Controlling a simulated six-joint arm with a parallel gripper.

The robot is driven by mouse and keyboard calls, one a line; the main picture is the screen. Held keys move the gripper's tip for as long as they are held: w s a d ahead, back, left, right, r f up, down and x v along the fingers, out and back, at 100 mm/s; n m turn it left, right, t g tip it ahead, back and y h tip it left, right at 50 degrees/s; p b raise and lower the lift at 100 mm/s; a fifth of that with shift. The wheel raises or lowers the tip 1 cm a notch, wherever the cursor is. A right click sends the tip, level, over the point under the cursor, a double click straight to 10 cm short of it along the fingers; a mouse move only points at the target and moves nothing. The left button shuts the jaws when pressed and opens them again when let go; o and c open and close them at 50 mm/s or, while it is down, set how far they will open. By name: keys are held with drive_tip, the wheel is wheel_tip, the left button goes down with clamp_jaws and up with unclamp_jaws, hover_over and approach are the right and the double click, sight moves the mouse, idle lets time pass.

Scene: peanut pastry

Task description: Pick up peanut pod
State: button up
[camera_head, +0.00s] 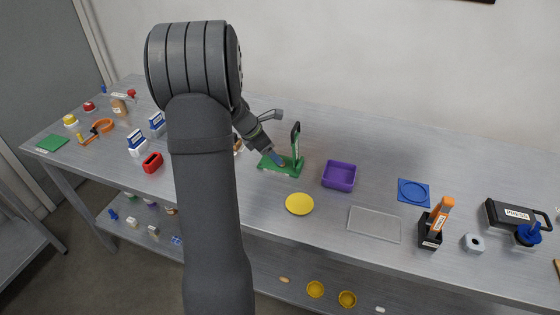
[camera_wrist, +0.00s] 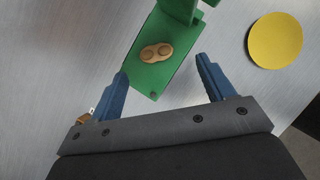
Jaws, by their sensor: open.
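The peanut pod (camera_wrist: 157,53) is a tan, two-lobed shape lying on the green base (camera_wrist: 142,76) of a fixture in the wrist view. In the head view the green fixture (camera_head: 293,168) stands near the middle of the table, with a dark upright handle; I cannot make out the pod there. My gripper (camera_wrist: 162,78) is open, with its two blue fingers apart on either side of the green base's near end. In the head view my gripper (camera_head: 279,160) is low at the fixture's left part.
A yellow disc (camera_wrist: 275,40) lies right of the fixture in the wrist view; it also shows in the head view (camera_head: 299,204). A purple tray (camera_head: 339,176) stands right of the fixture. A clear plate (camera_head: 374,224) and a blue square (camera_head: 413,192) lie farther right. Bare table surrounds the disc.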

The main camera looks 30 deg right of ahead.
drive_tip(key=x, duration=0.5)
drive_tip(key=shift+w, duration=0.35)
drive_tip(key=shift+a, duration=0.1)
drive_tip(key=c, duration=1.1)
drive_tip(key=shift+c, duration=0.3)
